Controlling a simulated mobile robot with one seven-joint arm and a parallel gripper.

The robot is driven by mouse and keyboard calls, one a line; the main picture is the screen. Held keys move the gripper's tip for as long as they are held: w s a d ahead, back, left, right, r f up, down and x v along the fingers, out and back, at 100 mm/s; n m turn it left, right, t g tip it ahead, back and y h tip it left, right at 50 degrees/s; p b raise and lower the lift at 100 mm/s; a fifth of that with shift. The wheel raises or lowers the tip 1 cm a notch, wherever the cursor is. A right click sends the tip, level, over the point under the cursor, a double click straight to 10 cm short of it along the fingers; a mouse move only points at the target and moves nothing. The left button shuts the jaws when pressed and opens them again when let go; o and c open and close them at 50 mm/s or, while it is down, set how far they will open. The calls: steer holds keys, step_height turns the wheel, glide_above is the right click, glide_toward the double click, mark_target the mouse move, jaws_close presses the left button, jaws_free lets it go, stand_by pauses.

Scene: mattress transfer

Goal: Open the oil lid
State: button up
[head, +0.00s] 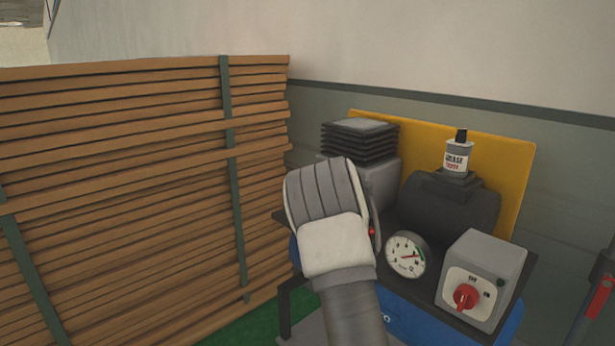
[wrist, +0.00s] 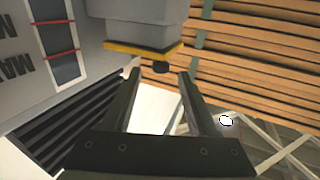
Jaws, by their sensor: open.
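My gripper (wrist: 157,76) is open in the wrist view, its two dark fingers apart with nothing held between them. In the head view my forearm and pale wrist cover stand in front of the compressor (head: 450,209), and the fingers are hidden. No part there is clearly marked as the oil lid. A white grease bottle (head: 457,159) with a black cap stands upright on top of the compressor.
A pressure gauge (head: 406,255) and a grey switch box (head: 482,280) with a red knob sit at the compressor's front. A tall stack of wooden slats (head: 120,170) fills the left. A yellow board (head: 518,165) and the wall are behind.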

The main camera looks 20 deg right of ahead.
steer(key=shift+w, duration=2.05)
jaws_close()
